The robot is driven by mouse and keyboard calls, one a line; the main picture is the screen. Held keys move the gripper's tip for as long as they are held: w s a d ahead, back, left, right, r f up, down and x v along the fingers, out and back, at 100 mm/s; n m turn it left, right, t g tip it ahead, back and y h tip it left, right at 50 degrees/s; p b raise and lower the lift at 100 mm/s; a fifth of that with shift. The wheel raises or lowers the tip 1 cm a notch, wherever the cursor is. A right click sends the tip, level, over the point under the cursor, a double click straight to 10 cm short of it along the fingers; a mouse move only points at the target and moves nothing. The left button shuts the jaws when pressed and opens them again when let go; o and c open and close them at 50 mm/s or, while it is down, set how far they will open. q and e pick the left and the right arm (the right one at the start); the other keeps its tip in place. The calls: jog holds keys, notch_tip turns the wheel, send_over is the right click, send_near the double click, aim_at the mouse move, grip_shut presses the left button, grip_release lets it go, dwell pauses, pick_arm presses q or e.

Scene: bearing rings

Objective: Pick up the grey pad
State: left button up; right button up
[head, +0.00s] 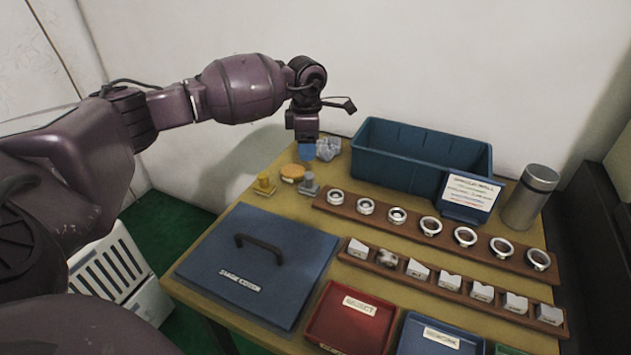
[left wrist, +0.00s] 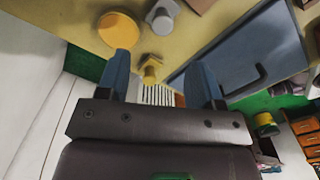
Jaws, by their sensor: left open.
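The grey pad (head: 309,185), a small block with an upright knob, stands on the yellow table left of the ring rack. It also shows in the left wrist view (left wrist: 161,16) near the top, beyond the fingertips. A similar yellow pad (head: 264,184) stands to its left; in the left wrist view it (left wrist: 151,68) shows between the fingers. My left gripper (head: 307,153) is above the table's back left part, behind the grey pad in the picture and apart from it. Its blue fingers (left wrist: 160,60) are spread and hold nothing. My right gripper is not in view.
An orange round disc (head: 292,172) and a crumpled clear item (head: 328,148) are close to the grey pad. A blue bin (head: 420,156) stands behind, a wooden ring rack (head: 380,218) to the right, a blue lid with handle (head: 259,265) in front.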

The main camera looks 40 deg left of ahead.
aim_at(309, 175)
pick_arm(q)
jog(key=f, duration=0.4)
jog(key=shift+s+f+b, duration=0.1)
jog(key=shift+s+b, duration=0.1)
jog(key=shift+b, duration=0.15)
jog(key=shift+f, duration=0.7)
jog(key=f, duration=0.2)
jog(key=f+b, duration=0.1)
jog(key=f, duration=0.1)
jog(key=shift+w+d+f, duration=0.15)
jog(key=shift+d+f, duration=0.05)
jog(key=shift+f, duration=0.15)
jog(key=c, duration=1)
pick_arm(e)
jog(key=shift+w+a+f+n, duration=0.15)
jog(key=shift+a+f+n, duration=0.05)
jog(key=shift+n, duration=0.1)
pick_arm(q)
jog(key=shift+r, duration=0.25)
